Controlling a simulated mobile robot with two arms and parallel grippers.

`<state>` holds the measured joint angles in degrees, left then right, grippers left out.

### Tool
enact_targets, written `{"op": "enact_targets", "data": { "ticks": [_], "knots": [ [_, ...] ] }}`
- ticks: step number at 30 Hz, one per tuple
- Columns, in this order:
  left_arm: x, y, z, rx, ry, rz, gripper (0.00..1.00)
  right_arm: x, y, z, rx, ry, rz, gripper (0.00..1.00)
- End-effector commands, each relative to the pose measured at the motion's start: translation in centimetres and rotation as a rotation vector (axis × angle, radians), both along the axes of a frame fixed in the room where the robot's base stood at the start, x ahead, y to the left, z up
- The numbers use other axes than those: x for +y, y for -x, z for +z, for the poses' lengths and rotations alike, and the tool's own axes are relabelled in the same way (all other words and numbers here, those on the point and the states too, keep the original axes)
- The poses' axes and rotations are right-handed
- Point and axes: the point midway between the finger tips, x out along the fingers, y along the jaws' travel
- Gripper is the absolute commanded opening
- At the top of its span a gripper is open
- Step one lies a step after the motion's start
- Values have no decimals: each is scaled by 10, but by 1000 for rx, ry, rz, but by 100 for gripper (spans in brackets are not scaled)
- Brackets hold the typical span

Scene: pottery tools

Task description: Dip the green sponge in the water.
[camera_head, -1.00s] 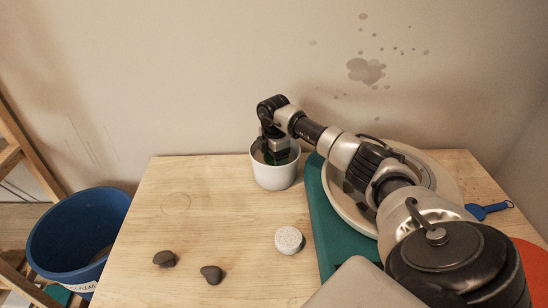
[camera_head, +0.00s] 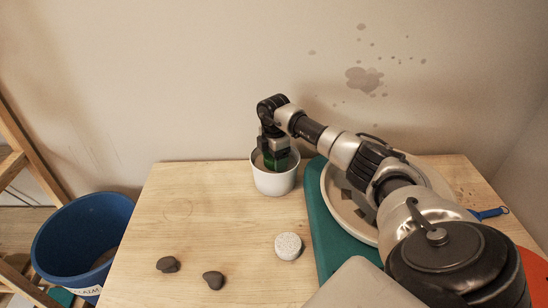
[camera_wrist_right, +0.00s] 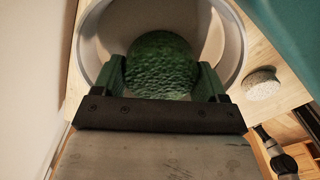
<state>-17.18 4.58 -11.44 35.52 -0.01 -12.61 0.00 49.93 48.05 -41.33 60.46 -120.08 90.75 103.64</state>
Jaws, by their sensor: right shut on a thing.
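The green sponge (camera_wrist_right: 162,65) is round and rough-textured, held between the two fingers of my right gripper (camera_wrist_right: 162,82). My right gripper (camera_head: 274,150) is shut on it and points down at the white pot (camera_head: 275,182). In the head view a bit of the green sponge (camera_head: 277,160) shows at the pot's mouth, below the fingers. In the right wrist view the pot's rim (camera_wrist_right: 232,60) surrounds the sponge. The water surface cannot be made out, so I cannot tell whether the sponge touches it. My left gripper is out of view.
A speckled white round piece (camera_head: 288,246) and two dark stones (camera_head: 168,264) (camera_head: 213,280) lie on the wooden table (camera_head: 190,220). A teal mat (camera_head: 322,225) carries a wide round dish (camera_head: 335,205) under my arm. A blue bucket (camera_head: 75,240) stands left of the table.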

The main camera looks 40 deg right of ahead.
Motion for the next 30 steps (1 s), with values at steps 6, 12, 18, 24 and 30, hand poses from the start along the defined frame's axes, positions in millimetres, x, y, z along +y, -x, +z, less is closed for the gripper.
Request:
{"op": "enact_targets", "data": {
  "ticks": [6, 12, 18, 24, 30],
  "knots": [
    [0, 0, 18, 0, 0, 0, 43, 0, 0, 19, -1, 0, 0, 61],
    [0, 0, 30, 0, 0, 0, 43, 0, 0, 33, -1, 0, 0, 61],
    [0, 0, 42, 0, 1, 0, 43, 0, 0, 47, 0, 1, 0, 61],
    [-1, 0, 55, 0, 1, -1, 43, 0, 0, 61, 0, 1, 0, 61],
    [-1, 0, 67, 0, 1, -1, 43, 0, 0, 75, 0, 1, 0, 61]
  ]
}}
